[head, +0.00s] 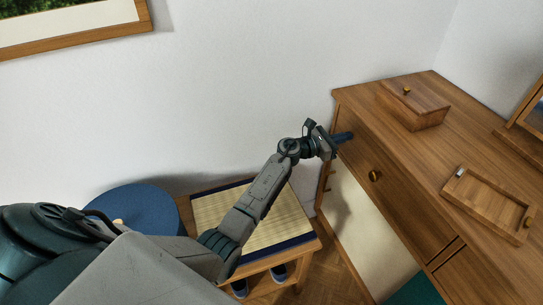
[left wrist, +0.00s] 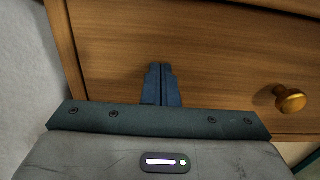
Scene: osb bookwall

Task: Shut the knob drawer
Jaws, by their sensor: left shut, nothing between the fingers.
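My left gripper (head: 345,137) is at the drawer front's far left part, left of the knob. Its dark blue fingers are shut and empty (left wrist: 162,75) and point at the wood. I cannot tell whether they touch it, or how far the drawer stands out. My right gripper is not in view.
On the cabinet top (head: 450,145) stand a lidded wooden box (head: 415,105) and a shallow wooden tray (head: 485,203). A bench with a woven mat (head: 215,208) and a round blue stool (head: 135,205) stand along the wall. Bare floor shows beside the cabinet.

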